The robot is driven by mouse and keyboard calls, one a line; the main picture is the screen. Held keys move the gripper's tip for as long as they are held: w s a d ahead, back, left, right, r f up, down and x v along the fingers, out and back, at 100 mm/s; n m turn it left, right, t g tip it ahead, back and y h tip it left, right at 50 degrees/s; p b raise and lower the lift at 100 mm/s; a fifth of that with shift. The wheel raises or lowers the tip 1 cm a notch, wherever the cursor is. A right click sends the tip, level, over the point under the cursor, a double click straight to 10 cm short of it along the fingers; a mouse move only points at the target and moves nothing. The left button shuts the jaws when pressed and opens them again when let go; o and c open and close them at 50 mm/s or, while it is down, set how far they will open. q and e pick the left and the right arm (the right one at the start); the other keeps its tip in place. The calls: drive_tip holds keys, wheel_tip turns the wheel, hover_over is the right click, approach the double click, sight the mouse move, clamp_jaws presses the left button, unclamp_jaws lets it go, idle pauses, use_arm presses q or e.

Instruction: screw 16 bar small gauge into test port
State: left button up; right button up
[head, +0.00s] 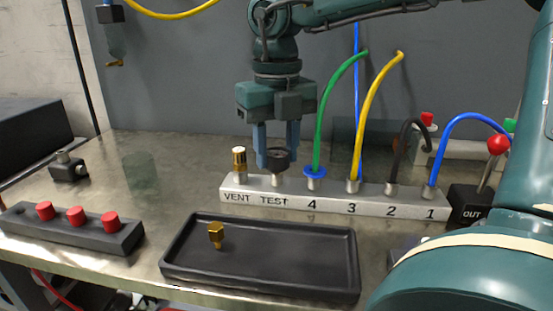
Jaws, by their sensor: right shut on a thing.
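My right gripper (275,155), its arm coming in from the upper right, points straight down over the TEST port. Its blue fingers are shut on a small dark round gauge (279,160). The gauge is upright, its face is not readable, and its stem is at the test port (276,180) on the light grey manifold (330,197). I cannot tell how far the thread sits in the port. My left gripper is not in view.
A brass fitting (239,160) stands on VENT, close left of the gripper. Hoses rise from ports 4 to 1 on the right. A black tray (290,265) holds a brass plug (216,234). A dark block with red caps (76,216) sits front left.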

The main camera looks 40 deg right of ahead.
drive_tip(key=shift+f+m, duration=0.15)
drive_tip(key=shift+m, duration=0.95)
drive_tip(key=o, duration=0.9)
drive_tip(key=shift+m, duration=0.3)
drive_tip(key=shift+c, duration=0.2)
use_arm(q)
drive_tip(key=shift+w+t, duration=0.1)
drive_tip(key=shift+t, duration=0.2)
use_arm(e)
drive_tip(key=o, duration=0.7)
wheel_tip(320, 180, up, 7)
drive_tip(key=shift+r+p, duration=0.1)
drive_tip(key=shift+p, duration=1)
use_arm(q)
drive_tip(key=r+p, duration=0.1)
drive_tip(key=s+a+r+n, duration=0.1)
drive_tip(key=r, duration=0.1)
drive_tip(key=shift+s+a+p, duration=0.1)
drive_tip(key=shift+p, duration=0.3)
use_arm(e)
wheel_tip(320, 180, up, 6)
drive_tip(key=shift+r, duration=0.15)
